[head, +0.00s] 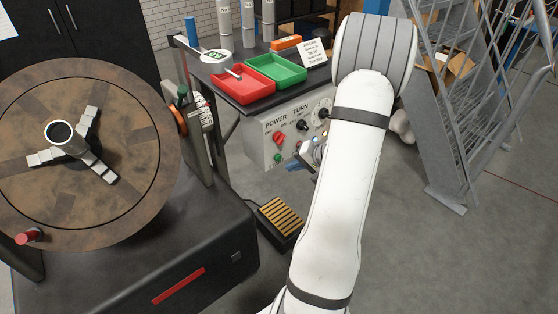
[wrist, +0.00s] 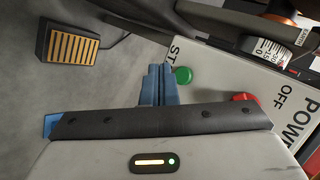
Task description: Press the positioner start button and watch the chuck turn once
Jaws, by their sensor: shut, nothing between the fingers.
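The positioner's chuck (head: 130,140) is a large round brown plate at the left, with jaws around a short upright grey tube (head: 62,135). The green start button (head: 277,157) sits low on the pale control panel (head: 258,152), below a red power knob (head: 279,138). My gripper (head: 296,162) is just right of the button in the head view, partly hidden by my arm. In the wrist view my blue fingers (wrist: 158,72) are together and empty. The green button (wrist: 183,75) shows just right of their tips; I cannot tell whether they touch it.
A foot pedal (head: 281,219) with yellow ribs lies on the floor below the panel. Red (head: 243,87) and green (head: 277,72) trays sit on the bench above. A metal staircase (head: 455,120) stands at the right. The floor at the lower right is clear.

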